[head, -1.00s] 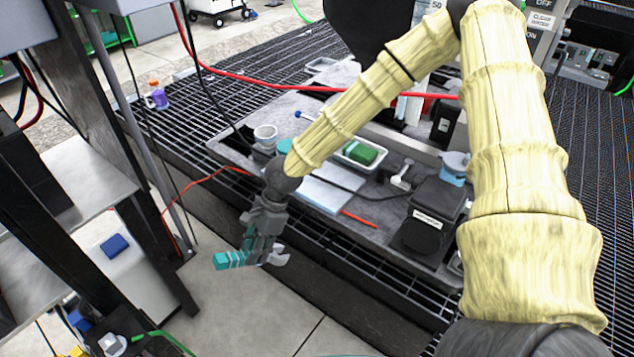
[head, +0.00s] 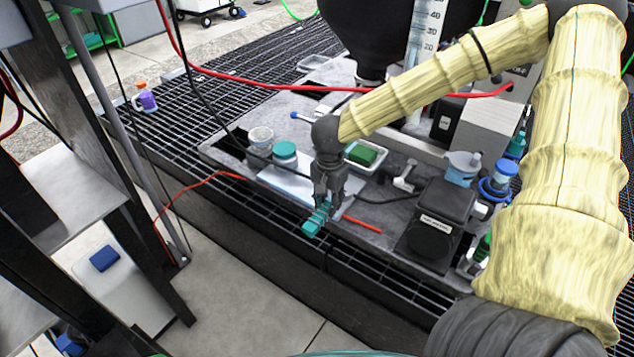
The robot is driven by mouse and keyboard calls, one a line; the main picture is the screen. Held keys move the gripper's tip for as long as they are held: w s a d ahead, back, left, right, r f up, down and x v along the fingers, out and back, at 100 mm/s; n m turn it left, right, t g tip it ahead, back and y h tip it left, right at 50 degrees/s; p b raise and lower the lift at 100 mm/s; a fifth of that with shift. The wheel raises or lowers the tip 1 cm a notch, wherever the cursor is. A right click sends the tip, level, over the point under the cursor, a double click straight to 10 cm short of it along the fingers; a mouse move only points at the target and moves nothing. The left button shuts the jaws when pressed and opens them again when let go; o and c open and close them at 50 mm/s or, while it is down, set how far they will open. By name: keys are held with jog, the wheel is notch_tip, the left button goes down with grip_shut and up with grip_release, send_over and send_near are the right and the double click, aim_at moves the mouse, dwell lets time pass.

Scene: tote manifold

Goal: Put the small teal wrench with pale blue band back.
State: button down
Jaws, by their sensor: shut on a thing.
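The teal wrench (head: 314,221) is in my gripper (head: 325,205), in the head view near the picture's middle. The gripper points down and is shut on the wrench. The wrench's teal end sticks out toward the lower left. Its pale blue band is too small to make out clearly, and its jaw end is hidden by the gripper. The gripper and wrench are over the front edge of the grey bench top (head: 378,236), by a pale flat sheet (head: 283,183). I cannot tell whether the wrench touches anything.
A teal-lidded jar (head: 285,154), a white cup (head: 261,138) and a tray with a green sponge (head: 363,155) stand behind the gripper. A black box (head: 436,218) is to the right. A red hose (head: 300,90) crosses above. Dark grating borders the bench.

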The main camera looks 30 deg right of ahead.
jog(key=w+d, duration=0.2)
jog(key=w, duration=0.2)
jog(key=w+d+f, duration=0.1)
jog(key=w, duration=0.3)
jog(key=w+d, duration=0.2)
jog(key=w, duration=0.3)
jog(key=shift+d+f, duration=0.2)
jog(key=shift+d, duration=0.1)
jog(key=shift+w+f+p, duration=0.1)
jog(key=shift+f+p, duration=0.2)
jog(key=shift+f, duration=1.45)
jog(key=c, duration=1.1)
grip_release()
notch_tip(320, 180, up, 12)
jog(key=shift+r, duration=0.1)
